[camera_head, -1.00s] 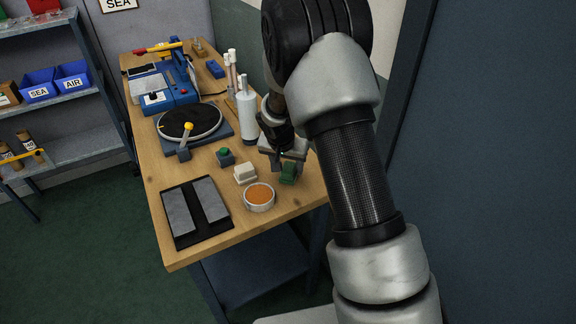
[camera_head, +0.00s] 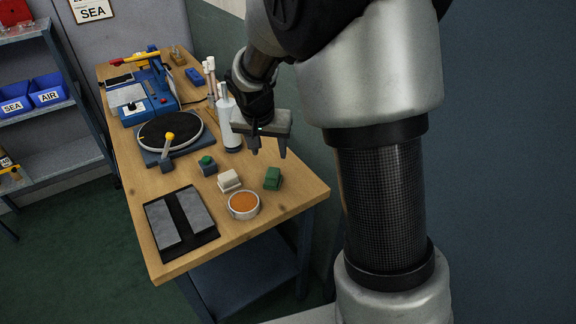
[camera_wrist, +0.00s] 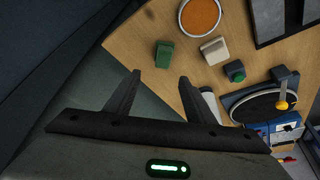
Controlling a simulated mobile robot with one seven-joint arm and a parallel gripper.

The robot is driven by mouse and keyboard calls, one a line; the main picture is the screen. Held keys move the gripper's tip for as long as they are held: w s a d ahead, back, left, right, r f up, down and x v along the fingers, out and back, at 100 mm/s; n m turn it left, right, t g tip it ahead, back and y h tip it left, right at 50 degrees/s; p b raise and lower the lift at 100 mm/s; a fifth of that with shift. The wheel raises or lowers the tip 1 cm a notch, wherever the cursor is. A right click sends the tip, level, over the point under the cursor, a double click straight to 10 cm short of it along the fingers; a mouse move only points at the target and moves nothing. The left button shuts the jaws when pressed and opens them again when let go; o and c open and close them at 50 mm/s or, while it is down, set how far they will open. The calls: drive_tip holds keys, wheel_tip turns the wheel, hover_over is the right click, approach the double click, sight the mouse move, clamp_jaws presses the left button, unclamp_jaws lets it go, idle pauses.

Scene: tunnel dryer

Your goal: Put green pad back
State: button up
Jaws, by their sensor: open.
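The green pad (camera_head: 272,178) sits on the wooden table near its right edge, beside a white pad and a round dish. It also shows in the wrist view (camera_wrist: 164,54), a little beyond my fingertips and apart from them. My gripper (camera_head: 267,153) is open and empty, raised above the table behind the green pad. Its two spread fingers show in the wrist view (camera_wrist: 160,80) with nothing between them.
The white pad (camera_head: 229,181) and the dish with orange filling (camera_head: 243,205) stand left of the green pad. A block with a green button (camera_head: 208,166), a black turntable (camera_head: 170,131), a white bottle (camera_head: 228,126) and a black tray with grey plates (camera_head: 158,232) are also on the table.

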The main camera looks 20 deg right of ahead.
drive_tip(key=s+d+r+n+t+y, duration=0.1)
drive_tip(key=s+d+r+n, duration=0.15)
drive_tip(key=s+r, duration=1.15)
drive_tip(key=s+n, duration=0.2)
drive_tip(key=s, duration=1.1)
drive_tip(key=shift+s+a+r+n+t+y, duration=0.3)
drive_tip(key=shift+s+n+y, duration=0.05)
drive_tip(key=shift+y, duration=0.05)
